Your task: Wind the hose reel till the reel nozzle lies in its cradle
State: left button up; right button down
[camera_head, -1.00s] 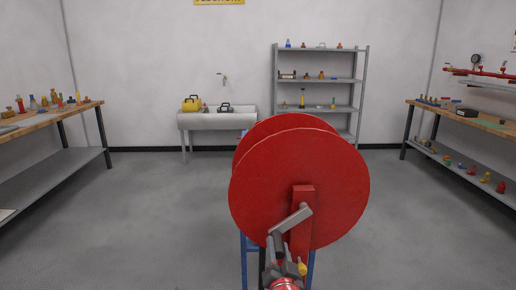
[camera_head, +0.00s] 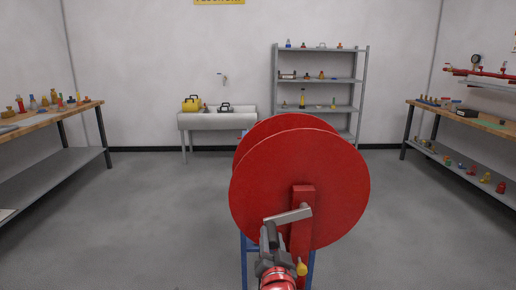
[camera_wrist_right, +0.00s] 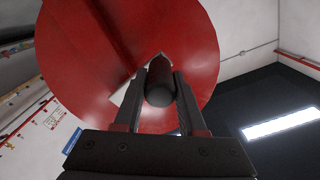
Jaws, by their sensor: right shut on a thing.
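The red hose reel (camera_head: 300,180) stands in front of me on a blue frame (camera_head: 246,262), its round red flange facing me. A grey crank arm (camera_head: 288,216) runs left from the hub on the red upright. My right gripper (camera_head: 268,232) is at the crank's outer end. In the right wrist view the gripper (camera_wrist_right: 160,95) is shut on the dark crank handle (camera_wrist_right: 160,88), with the red flange (camera_wrist_right: 115,50) behind it. A small yellow-tipped piece (camera_head: 301,268) shows beside my right wrist; I cannot tell whether it is the reel nozzle. The cradle cannot be made out. My left gripper is out of view.
A sink (camera_head: 217,120) and a grey shelf unit (camera_head: 320,80) stand at the back wall. Workbenches stand at left (camera_head: 50,113) and right (camera_head: 470,118). The grey floor around the reel is clear.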

jog(key=shift+r, duration=0.2)
jog(key=shift+a+r, duration=0.15)
jog(key=shift+r, duration=0.85)
jog(key=shift+p, duration=0.3)
jog(key=shift+r+p, duration=0.35)
jog(key=shift+r, duration=0.65)
jog(key=shift+d+r+p, duration=0.2)
jog(key=shift+r+p, duration=0.1)
jog(key=shift+r, duration=0.25)
jog(key=shift+d+r+p, duration=0.15)
jog(key=shift+r+p, duration=0.1)
jog(key=shift+r, duration=0.3)
